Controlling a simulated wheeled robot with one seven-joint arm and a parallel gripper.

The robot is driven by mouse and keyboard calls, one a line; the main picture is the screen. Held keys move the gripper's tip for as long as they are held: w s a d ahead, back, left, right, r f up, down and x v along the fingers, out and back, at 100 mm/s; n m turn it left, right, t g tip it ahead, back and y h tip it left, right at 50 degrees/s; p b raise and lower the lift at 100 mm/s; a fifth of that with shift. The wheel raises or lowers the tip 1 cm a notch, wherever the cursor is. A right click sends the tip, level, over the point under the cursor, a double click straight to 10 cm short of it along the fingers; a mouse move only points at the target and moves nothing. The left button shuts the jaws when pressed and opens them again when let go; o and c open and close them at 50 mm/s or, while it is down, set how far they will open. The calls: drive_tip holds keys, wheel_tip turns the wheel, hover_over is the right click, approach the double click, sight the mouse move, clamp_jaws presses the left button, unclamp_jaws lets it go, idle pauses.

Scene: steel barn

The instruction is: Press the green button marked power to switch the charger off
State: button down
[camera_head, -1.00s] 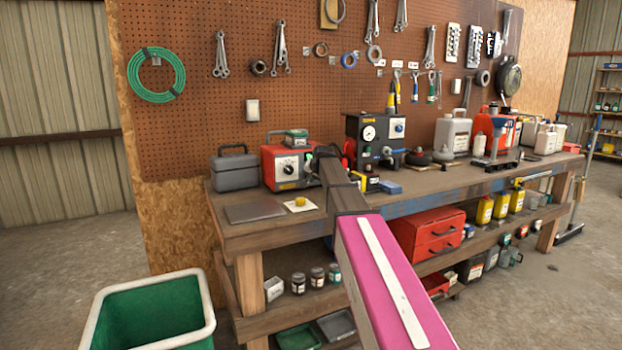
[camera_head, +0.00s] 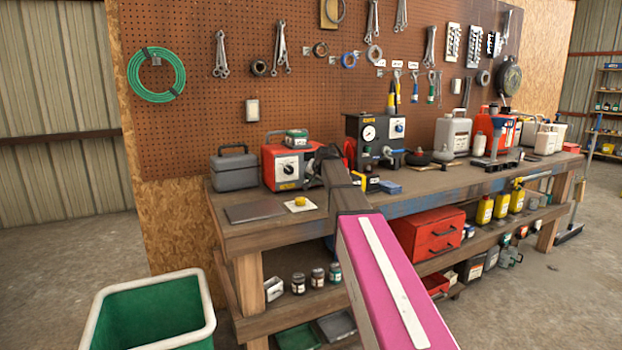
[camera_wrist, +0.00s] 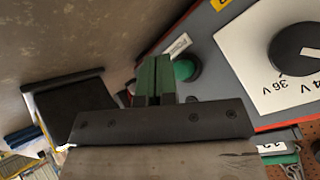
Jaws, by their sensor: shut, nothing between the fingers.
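The charger (camera_head: 273,161) is a red box with a grey front and a dark dial, standing on the workbench. In the wrist view, its grey front (camera_wrist: 213,80) fills the right side. The green button (camera_wrist: 187,69) is round and sits there, with a small white label beside it whose text I cannot read. My gripper (camera_wrist: 157,62) is shut and empty, its green fingers just left of the button in the picture. I cannot tell whether they touch it. In the head view my dark arm end (camera_head: 326,157) is at the charger's right side and the button is hidden.
A white dial plate (camera_wrist: 255,45) marked with voltages lies right of the button. On the bench (camera_head: 235,231) stand a grey case (camera_head: 233,172) at left, a yellow button on a pale plate (camera_head: 300,204) in front, and a dark gauge unit (camera_head: 369,132) at right. A green bin (camera_head: 150,312) is on the floor.

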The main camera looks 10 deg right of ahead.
drive_tip(key=shift+s+d, duration=0.3)
drive_tip(key=shift+s, duration=0.65)
drive_tip(key=shift+s+d, duration=0.35)
drive_tip(key=shift+s, duration=0.65)
drive_tip(key=shift+s+d, duration=0.3)
drive_tip(key=shift+s, duration=0.65)
